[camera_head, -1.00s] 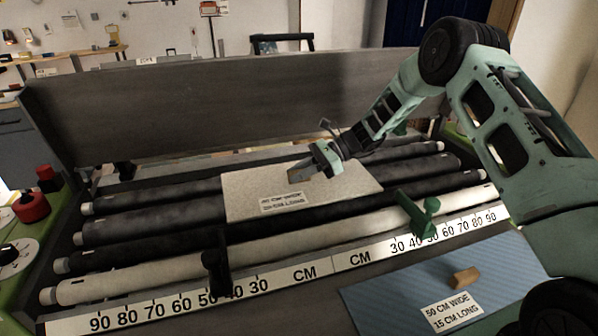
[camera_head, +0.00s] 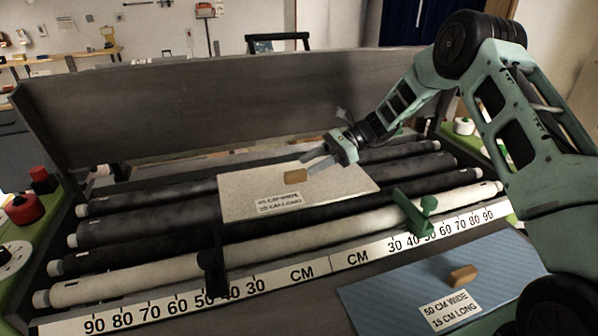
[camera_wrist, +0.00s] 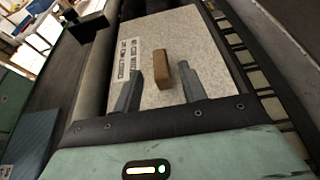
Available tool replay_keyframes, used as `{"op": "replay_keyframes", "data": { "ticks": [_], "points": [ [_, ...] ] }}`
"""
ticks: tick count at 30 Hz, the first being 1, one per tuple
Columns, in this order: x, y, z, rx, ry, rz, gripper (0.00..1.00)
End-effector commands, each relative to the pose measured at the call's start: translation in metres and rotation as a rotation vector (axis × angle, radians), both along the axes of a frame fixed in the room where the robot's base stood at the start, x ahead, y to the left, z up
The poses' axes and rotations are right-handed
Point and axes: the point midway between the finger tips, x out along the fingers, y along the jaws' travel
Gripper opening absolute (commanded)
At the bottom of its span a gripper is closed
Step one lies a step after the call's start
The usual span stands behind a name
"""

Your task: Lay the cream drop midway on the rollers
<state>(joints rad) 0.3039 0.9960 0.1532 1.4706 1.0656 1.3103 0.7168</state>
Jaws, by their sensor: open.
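The cream drop (camera_head: 247,187) is a flat speckled sheet with a printed label and a tan wooden grip block (camera_head: 295,176) on top. It lies across the dark rollers (camera_head: 150,228), near the middle of their length, and also shows in the wrist view (camera_wrist: 200,50). My gripper (camera_head: 312,163) is open and empty just above the sheet, to the right of the block. In the wrist view the block (camera_wrist: 161,70) stands ahead of and between my two fingers (camera_wrist: 160,90), apart from them.
A blue sheet (camera_head: 390,285) with its own block (camera_head: 462,275) lies at the front right. A CM scale (camera_head: 330,262) runs along the front edge, with a black guide (camera_head: 213,255) and a green guide (camera_head: 415,210). A grey board (camera_head: 220,105) stands behind the rollers.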

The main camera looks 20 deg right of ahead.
Motion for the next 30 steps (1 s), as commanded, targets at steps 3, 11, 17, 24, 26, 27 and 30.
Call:
{"op": "replay_keyframes", "data": {
  "ticks": [3,11,17,24,26,27,30],
  "points": [
    [0.001,-0.024,0.009,-0.001,-0.002,-0.003,0.42],
    [0.000,-0.056,0.023,0.000,-0.001,-0.002,0.42],
    [-0.001,-0.059,0.026,-0.003,-0.002,0.005,0.42],
    [-0.051,0.024,0.052,-0.154,-0.140,0.255,0.42],
    [-0.082,0.056,0.061,-0.223,-0.219,0.384,0.42],
    [-0.105,0.075,0.066,-0.269,-0.278,0.476,0.42],
    [-0.166,0.112,0.075,-0.373,-0.442,0.719,0.42]
  ]
}}
